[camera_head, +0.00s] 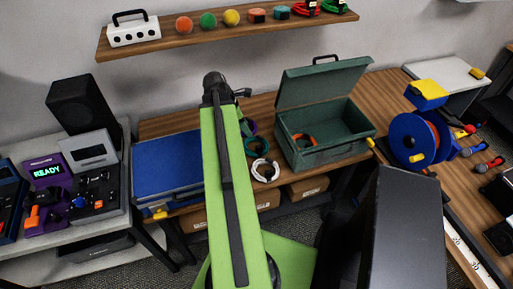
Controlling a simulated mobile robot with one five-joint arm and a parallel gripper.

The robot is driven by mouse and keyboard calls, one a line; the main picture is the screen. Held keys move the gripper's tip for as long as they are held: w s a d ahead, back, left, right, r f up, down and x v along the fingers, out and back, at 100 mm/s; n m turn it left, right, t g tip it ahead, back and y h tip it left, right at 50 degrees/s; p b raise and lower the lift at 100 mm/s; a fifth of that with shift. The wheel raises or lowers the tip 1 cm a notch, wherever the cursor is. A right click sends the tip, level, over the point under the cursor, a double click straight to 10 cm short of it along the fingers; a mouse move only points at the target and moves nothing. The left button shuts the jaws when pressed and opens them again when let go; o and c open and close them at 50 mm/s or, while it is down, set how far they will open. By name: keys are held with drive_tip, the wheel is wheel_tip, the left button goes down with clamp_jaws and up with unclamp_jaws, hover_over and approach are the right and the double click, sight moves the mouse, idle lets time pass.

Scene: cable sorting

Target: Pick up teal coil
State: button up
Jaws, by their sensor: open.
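The teal coil (257,147) lies on the wooden bench, just right of my green arm, between a purple coil (250,128) and a white coil (265,170). My arm may cover part of its left side. My gripper (226,88) is the small dark end at the top of my arm, up and left of the teal coil in the picture. It appears apart from the coil and holds nothing that I can see. Its jaws are too small to make out clearly.
An open green toolbox (325,157) with an orange coil (305,139) inside stands right of the coils. A blue case (167,165) lies to the left. A wooden shelf (170,41) hangs above. A blue cable reel (408,138) stands on the right bench.

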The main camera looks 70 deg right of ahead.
drive_tip(key=b, duration=0.9)
approach(259, 146)
drive_tip(key=x, duration=0.5)
drive_tip(key=shift+s+a+f, duration=0.1)
drive_tip(key=shift+f, duration=0.15)
drive_tip(key=shift+r, duration=0.1)
drive_tip(key=b+x, duration=0.5)
drive_tip(key=shift+f, duration=0.25)
drive_tip(key=shift+r, duration=0.2)
clamp_jaws()
